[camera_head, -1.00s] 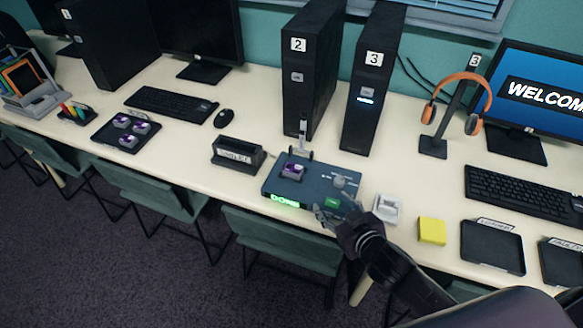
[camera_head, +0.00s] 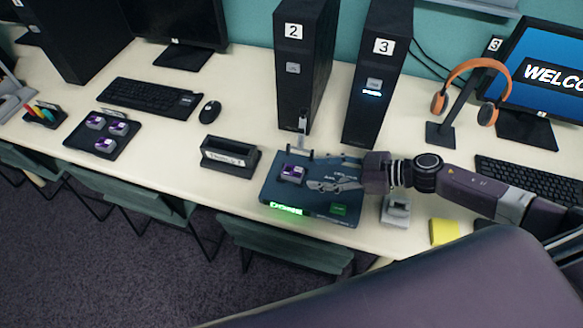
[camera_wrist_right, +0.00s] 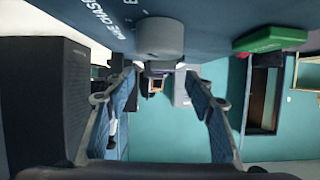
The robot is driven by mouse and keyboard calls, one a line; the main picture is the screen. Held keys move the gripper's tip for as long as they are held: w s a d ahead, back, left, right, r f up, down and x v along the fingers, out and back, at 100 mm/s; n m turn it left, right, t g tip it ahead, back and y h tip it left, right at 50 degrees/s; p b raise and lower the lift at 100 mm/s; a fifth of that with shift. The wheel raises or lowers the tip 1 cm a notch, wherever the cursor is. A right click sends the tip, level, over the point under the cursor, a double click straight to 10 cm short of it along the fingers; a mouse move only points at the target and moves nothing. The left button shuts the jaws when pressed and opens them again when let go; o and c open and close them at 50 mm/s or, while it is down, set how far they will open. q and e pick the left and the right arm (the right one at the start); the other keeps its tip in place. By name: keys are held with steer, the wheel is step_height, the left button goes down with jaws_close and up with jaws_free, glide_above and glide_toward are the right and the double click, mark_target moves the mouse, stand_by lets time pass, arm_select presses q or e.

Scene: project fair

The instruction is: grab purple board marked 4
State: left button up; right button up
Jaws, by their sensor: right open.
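A purple board (camera_head: 293,173) sits on the left part of the dark blue test device (camera_head: 265,190), which has a lit green display on its front edge. The number on this board is too small to read. My right gripper (camera_head: 316,185) is open, low over the device, with its fingers pointing left and their tips just right of the board, apparently apart from it. In the right wrist view the open fingers (camera_wrist_right: 160,95) flank a grey knob (camera_wrist_right: 160,38) of the device. Beyond the knob the board is mostly hidden. My left gripper is out of view.
A dark tray (camera_head: 80,142) with several purple boards lies at the left. A black labelled holder (camera_head: 229,158) stands left of the device, and towers 2 (camera_head: 300,70) and 3 (camera_head: 375,85) behind it. A yellow block (camera_head: 443,232) lies to the right.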

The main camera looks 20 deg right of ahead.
mark_target(290, 169)
steer(key=shift+w+a, duration=0.25)
steer(key=shift+a, duration=0.2)
steer(key=shift+w+a, duration=0.2)
steer(key=shift+a, duration=0.25)
steer(key=x, duration=0.1)
steer(key=p+x, duration=0.1)
steer(key=x, duration=0.2)
steer(key=shift+w+a+r, duration=0.15)
steer(key=shift+a+r, duration=0.15)
steer(key=shift+a, duration=0.05)
steer(key=shift+w+a+f, duration=0.1)
steer(key=shift+a+f, duration=0.05)
steer(key=shift+a, duration=0.05)
steer(key=c, duration=1.2)
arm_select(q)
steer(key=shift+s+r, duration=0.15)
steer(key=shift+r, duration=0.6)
